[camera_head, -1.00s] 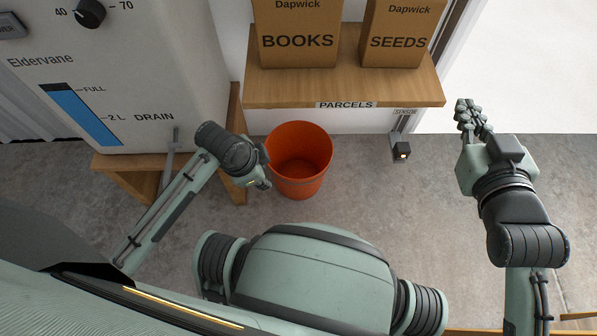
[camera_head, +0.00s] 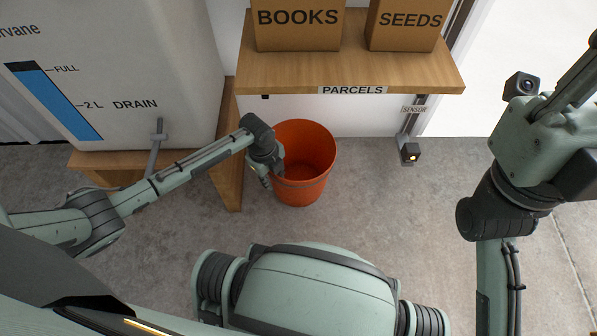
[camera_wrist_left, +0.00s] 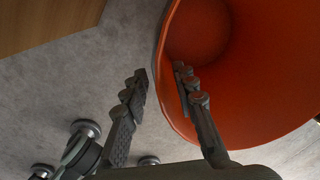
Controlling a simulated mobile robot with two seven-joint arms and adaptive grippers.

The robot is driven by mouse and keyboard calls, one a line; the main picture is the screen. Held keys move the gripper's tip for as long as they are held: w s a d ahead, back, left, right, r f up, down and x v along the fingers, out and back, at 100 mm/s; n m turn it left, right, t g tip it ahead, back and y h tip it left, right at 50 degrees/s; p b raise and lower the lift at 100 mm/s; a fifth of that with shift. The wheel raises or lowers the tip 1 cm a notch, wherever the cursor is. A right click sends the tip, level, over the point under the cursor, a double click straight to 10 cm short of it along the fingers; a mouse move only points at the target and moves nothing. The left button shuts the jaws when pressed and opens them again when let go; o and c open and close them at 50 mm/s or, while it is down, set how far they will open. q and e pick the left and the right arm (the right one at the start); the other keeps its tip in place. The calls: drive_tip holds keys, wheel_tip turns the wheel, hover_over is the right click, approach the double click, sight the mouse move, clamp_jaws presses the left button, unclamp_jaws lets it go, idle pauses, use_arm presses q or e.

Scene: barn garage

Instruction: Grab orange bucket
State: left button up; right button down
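The orange bucket (camera_head: 318,145) stands upright and open-topped on the grey floor, in front of the parcel shelf. It looks empty. My left gripper (camera_head: 269,174) is at the bucket's left rim, pointing down. In the left wrist view my left gripper (camera_wrist_left: 160,72) is open, with one finger over the orange bucket (camera_wrist_left: 265,75) opening and the other outside its wall. The rim passes between the fingers; contact cannot be told. My right gripper (camera_head: 588,60) is at the far right, away from the bucket, with its fingertips cut off by the frame edge.
The wooden PARCELS shelf (camera_head: 290,77) holds a BOOKS box (camera_head: 298,35) and a SEEDS box (camera_head: 405,38) behind the bucket. A white tank (camera_head: 150,60) sits on a wooden stand (camera_head: 229,180) to the left. A sensor (camera_head: 410,152) stands right.

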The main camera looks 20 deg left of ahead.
sight(277, 183)
use_arm(q)
drive_tip(key=f, duration=0.1)
drive_tip(key=f+b, duration=0.1)
drive_tip(key=f, duration=0.1)
drive_tip(key=f+b, duration=0.1)
drive_tip(key=f, duration=0.1)
drive_tip(key=shift+w+d, duration=0.3)
drive_tip(key=shift+w, duration=0.05)
drive_tip(key=shift+c, duration=0.5)
clamp_jaws()
drive_tip(key=shift+r, duration=0.1)
